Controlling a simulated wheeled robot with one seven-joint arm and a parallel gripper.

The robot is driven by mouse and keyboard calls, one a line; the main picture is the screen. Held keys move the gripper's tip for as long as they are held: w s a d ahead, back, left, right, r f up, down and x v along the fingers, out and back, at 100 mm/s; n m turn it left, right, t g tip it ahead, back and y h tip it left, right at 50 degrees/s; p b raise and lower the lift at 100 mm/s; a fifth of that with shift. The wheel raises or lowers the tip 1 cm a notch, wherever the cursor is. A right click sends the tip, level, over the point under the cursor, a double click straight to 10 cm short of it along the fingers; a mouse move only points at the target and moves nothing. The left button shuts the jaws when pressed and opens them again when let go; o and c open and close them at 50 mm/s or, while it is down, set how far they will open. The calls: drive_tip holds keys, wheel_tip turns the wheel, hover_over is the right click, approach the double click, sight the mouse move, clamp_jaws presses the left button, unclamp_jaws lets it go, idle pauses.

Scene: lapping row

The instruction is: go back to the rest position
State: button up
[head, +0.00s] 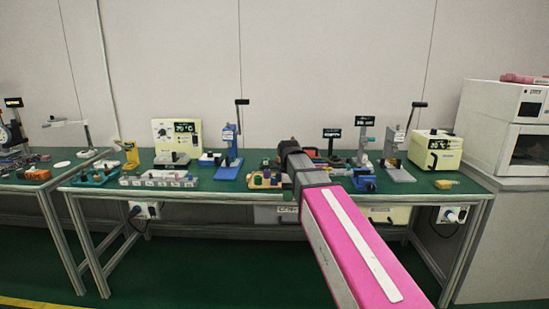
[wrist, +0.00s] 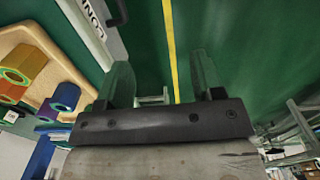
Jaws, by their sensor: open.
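My arm reaches from the lower right of the head view towards the green workbench (head: 230,186). Its pink link ends in dark grey joints at the front of the bench, and the fingers cannot be made out there. In the wrist view my gripper (wrist: 161,75) shows two fingers standing well apart, with nothing held between them. Green floor and a yellow line show in the gap. A tan tray (wrist: 58,55) with orange, blue and purple hexagonal pieces lies left of the fingers, apart from them.
The bench holds a cream box with a display (head: 176,138), a blue stand (head: 229,150), a grey stand (head: 396,165) and a yellow-cream unit (head: 434,150). A second bench (head: 40,185) is at left. A white cabinet (head: 500,130) is at right. The floor in front is clear.

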drive_tip(key=s+d+f+m, duration=0.4)
drive_tip(key=s+f+m, duration=0.1)
drive_tip(key=f, duration=0.3)
drive_tip(key=s+d+f+m, duration=0.5)
drive_tip(key=f+m, duration=0.1)
drive_tip(key=f, duration=0.2)
drive_tip(key=s+d+f+m, duration=0.4)
drive_tip(key=s+f+m, duration=0.1)
drive_tip(key=f, duration=0.3)
drive_tip(key=shift+s+d+f+m, duration=0.15)
drive_tip(key=shift+s+d+m, duration=0.15)
drive_tip(key=shift+m, duration=0.4)
